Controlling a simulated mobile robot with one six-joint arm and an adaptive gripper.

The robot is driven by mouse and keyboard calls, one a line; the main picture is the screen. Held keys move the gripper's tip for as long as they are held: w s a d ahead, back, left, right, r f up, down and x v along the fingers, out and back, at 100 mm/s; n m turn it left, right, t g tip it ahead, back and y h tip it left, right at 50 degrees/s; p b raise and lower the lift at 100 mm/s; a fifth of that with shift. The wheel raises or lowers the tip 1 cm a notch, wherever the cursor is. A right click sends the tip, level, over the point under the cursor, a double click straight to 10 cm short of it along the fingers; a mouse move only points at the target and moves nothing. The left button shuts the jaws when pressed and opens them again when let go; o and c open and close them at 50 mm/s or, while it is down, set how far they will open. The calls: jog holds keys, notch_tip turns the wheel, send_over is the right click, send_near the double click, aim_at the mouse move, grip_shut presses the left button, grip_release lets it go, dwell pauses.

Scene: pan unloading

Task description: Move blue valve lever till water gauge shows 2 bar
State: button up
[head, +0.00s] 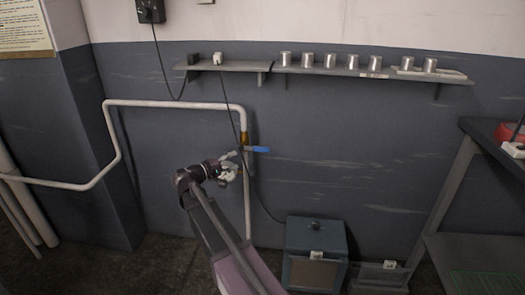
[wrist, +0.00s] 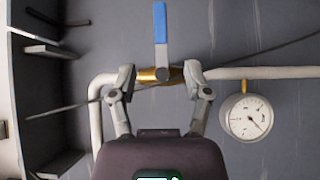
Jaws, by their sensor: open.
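The blue valve lever (head: 257,149) sticks out to the right from a brass valve (head: 245,140) on the white pipe in the head view. In the wrist view the blue lever (wrist: 160,24) points up from the brass valve (wrist: 152,75). The water gauge (wrist: 246,118) has a round white dial with a dark needle; its numbers are too small to read. My gripper (head: 233,160) is beside the pipe, just below and left of the lever. In the wrist view my gripper (wrist: 159,80) is open, its fingers apart on either side of the valve, with nothing held.
A white pipe (head: 175,104) runs along the wall. A shelf (head: 330,69) above holds several metal cups. A dark cable (head: 233,115) hangs near the valve. A grey-blue box (head: 316,240) stands on the floor at right, near a metal rack (head: 440,190).

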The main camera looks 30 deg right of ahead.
aim_at(261, 150)
jog(key=w+d, duration=0.1)
jog(key=d, duration=0.8)
jog(key=w+d, duration=0.1)
jog(key=d, duration=0.3)
jog(key=shift+w+d, duration=0.15)
jog(key=shift+w, duration=0.15)
grip_shut()
jog(key=shift+a, duration=0.2)
